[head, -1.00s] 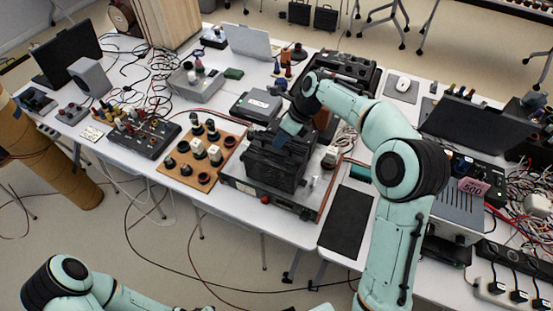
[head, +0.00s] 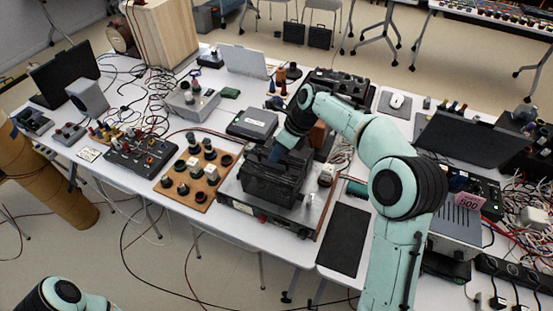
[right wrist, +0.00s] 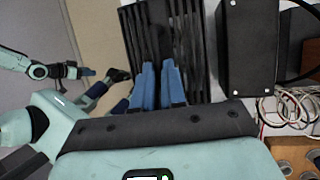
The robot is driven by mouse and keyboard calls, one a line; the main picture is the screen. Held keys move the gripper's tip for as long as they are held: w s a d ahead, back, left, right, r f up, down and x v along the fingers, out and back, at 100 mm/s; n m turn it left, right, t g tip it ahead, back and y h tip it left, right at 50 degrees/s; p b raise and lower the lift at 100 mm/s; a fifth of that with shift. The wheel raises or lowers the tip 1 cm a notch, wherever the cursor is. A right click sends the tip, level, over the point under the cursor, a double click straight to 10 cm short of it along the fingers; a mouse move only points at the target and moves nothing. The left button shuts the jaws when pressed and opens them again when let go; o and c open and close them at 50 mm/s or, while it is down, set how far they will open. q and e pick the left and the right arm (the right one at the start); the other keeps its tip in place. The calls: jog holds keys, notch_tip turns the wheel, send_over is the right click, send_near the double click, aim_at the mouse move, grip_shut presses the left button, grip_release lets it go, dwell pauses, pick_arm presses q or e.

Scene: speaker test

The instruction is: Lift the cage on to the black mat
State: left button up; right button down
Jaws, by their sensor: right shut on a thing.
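The cage (head: 268,186) is a black slatted box with a top handle, above a flat grey and black device near the table's front edge. Its slats also fill the top middle of the right wrist view (right wrist: 187,40). My right gripper (head: 279,153) reaches it from above, its blue fingers (right wrist: 158,84) shut on the cage's top bar. I cannot tell whether the cage rests on the device. The black mat (head: 343,239) lies flat and bare on the table to the right of the cage. My left gripper (right wrist: 87,72) shows small in the right wrist view, away from the cage; its opening is unclear.
The grey device (head: 240,205) sits under the cage. A wooden board with knobs (head: 199,173) is to the left. A grey box (head: 252,124) and black equipment stand behind. A laptop (head: 465,138) and a grey unit with a pink label (head: 455,228) are right of my arm.

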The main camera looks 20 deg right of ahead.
pick_arm(q)
jog(key=w+r+p, duration=0.3)
jog(key=w+r, duration=0.1)
jog(key=shift+w+t, duration=0.3)
pick_arm(e)
notch_tip(320, 180, up, 18)
pick_arm(q)
jog(key=shift+r, duration=0.1)
pick_arm(e)
jog(key=shift+f, duration=0.15)
